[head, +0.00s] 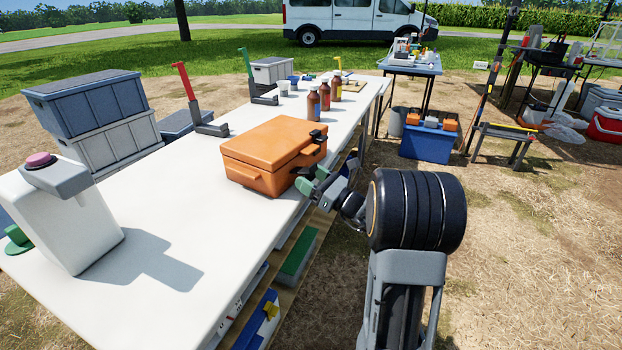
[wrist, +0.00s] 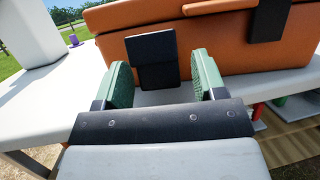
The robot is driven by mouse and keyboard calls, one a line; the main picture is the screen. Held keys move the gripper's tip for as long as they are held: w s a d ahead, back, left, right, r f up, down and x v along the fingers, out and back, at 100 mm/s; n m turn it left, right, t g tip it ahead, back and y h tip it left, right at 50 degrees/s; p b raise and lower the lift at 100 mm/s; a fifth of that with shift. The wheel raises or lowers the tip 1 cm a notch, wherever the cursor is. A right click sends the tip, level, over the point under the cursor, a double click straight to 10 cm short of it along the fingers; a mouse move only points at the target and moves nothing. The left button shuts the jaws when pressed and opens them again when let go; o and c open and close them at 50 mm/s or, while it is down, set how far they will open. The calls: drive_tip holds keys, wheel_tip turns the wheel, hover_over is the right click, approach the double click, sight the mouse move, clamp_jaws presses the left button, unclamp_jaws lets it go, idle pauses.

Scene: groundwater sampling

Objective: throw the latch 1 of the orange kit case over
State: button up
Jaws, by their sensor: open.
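The orange kit case (head: 262,160) sits closed on the white table, its latch side facing my arm. In the wrist view, its orange front (wrist: 225,45) fills the upper part. One black latch (wrist: 152,58) stands between the two green fingers of my gripper (wrist: 162,82), with gaps on both sides. A second black latch (wrist: 268,20) is further right on the same side. Nothing marks which is latch 1. In the head view, my gripper (head: 312,182) is at the case's near front edge, partly hidden by my wrist. It is open and empty.
The white table (head: 185,250) is clear in front of the case. A white container with a purple cap (head: 75,225) stands at the near left. Brown bottles (head: 313,104) and a red-handled stand (head: 190,92) are behind the case. A shelf lies below the table edge.

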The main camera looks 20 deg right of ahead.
drive_tip(key=shift+d, duration=0.1)
drive_tip(key=p+v, duration=0.2)
drive_tip(key=v, duration=1.1)
drive_tip(key=shift+s, duration=0.35)
drive_tip(key=shift+d+f, duration=0.15)
